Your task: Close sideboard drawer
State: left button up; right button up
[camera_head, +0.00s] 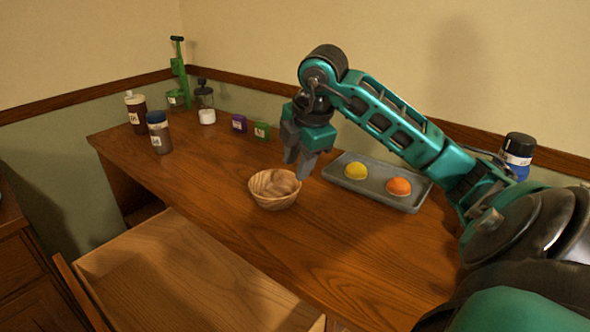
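The sideboard drawer (190,285) is pulled out at the lower left, and its empty wooden inside shows from above. It sticks out from under the wooden sideboard top (340,262). Its near end is cut off by the bottom of the picture. My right gripper (298,170) points down above the sideboard top, just behind and above a wooden bowl, well away from the drawer. Its fingers look apart with nothing between them. My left gripper is not in view.
The wooden bowl (274,199) stands near the middle of the top. A grey tray (408,206) holds a yellow (355,171) and an orange (398,187) round thing. Bottles, jars and small boxes (261,131) stand at the back left. Another wooden cabinet (28,270) stands at the far left.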

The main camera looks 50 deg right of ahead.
aim_at(165, 273)
jog(key=k+j, duration=0.35)
jog(key=j, duration=0.2)
jog(key=k+j, duration=0.35)
jog(key=j, duration=0.15)
